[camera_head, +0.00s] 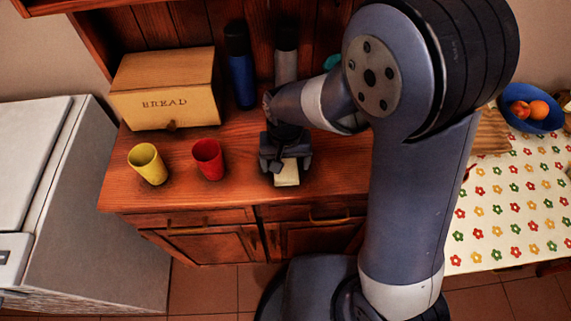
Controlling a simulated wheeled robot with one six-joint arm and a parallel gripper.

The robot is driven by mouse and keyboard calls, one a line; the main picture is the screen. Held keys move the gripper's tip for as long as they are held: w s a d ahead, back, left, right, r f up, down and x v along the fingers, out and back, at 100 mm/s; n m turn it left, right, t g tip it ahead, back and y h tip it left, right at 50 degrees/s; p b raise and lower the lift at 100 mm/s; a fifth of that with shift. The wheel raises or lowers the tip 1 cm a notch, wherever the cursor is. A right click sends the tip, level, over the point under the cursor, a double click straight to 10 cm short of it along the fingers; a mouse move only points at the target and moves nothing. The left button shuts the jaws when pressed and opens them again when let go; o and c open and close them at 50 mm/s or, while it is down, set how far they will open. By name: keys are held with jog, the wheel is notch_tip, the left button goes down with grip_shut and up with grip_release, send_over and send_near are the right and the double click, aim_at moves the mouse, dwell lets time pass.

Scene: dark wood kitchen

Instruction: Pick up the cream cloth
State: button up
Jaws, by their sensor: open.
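The cream cloth (287,174) lies on the wooden counter near its front edge, as a small pale folded piece. My gripper (285,165) is right above its back part, pointing down, with a finger on either side. The gripper is open. It hides the back part of the cloth. I cannot tell whether the fingers touch the cloth or the counter.
A red cup (208,160) and a yellow cup (148,164) stand left of my gripper. Behind are a bread box (165,90), a blue bottle (240,70) and a grey bottle (286,58). A table with a flowered cloth (510,205) and blue fruit bowl (533,122) is at right.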

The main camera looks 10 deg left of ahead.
aim_at(286, 164)
jog(key=shift+c, duration=0.3)
jog(key=c, duration=1)
notch_tip(286, 164, up, 10)
